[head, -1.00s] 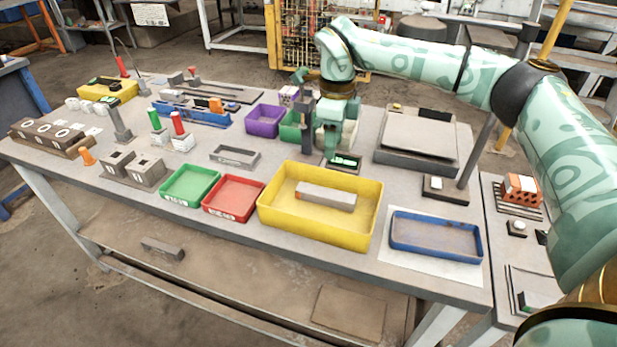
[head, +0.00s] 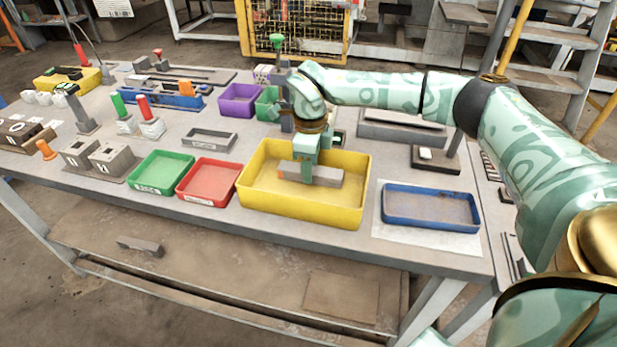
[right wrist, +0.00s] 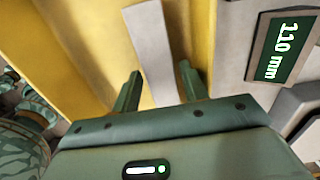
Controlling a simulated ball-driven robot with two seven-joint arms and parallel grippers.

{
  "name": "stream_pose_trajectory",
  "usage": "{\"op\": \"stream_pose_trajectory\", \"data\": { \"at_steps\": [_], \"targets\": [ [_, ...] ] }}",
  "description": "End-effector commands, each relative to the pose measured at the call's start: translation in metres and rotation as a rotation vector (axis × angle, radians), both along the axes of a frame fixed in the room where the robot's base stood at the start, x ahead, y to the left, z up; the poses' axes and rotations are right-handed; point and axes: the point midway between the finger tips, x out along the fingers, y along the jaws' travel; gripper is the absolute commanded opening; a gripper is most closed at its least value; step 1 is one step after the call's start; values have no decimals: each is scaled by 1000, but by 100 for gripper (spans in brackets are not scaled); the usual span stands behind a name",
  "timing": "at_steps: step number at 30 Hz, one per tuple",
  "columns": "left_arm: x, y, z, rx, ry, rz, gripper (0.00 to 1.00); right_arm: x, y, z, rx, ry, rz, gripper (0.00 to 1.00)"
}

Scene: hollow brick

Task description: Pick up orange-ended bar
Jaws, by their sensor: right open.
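The orange-ended bar (head: 325,176) is a grey block lying in the yellow tray (head: 270,202). Its orange end shows at the left in the head view. In the right wrist view, the open gripper (right wrist: 160,82) has one finger on each side of the grey bar (right wrist: 152,42), with gaps between. The orange end does not show there. My left gripper is not in view.
A red tray (head: 209,178) and a green tray (head: 161,172) stand left of the yellow tray. A blue tray (head: 430,205) lies on a white sheet at its right. In the right wrist view, a display (right wrist: 281,48) reads 110 mm.

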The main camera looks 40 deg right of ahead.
Motion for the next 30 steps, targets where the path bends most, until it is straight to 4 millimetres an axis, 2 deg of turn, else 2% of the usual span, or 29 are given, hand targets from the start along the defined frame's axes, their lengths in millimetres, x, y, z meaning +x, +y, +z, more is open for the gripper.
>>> {"op": "stream_pose_trajectory", "data": {
  "at_steps": [1, 2, 8, 10, 13, 23, 26, 30],
  "targets": [
    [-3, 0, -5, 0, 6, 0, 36, 0, 0, -11, 0, 4, -1, 44],
    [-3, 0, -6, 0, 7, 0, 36, 0, 0, -13, 0, 3, 0, 44],
    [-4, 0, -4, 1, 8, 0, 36, 0, 0, -12, 1, -2, 0, 44],
    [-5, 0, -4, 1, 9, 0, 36, 0, 0, -12, 0, -1, 0, 30],
    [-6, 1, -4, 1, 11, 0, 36, 0, 0, -12, 0, -1, 0, 2],
    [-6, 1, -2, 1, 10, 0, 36, 0, 0, -8, 0, -3, 0, 0],
    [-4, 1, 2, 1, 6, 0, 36, 0, 0, 1, 0, -4, -1, 0],
    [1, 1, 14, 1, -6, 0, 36, 1, 0, 27, 0, -9, 0, 0]
  ]
}}
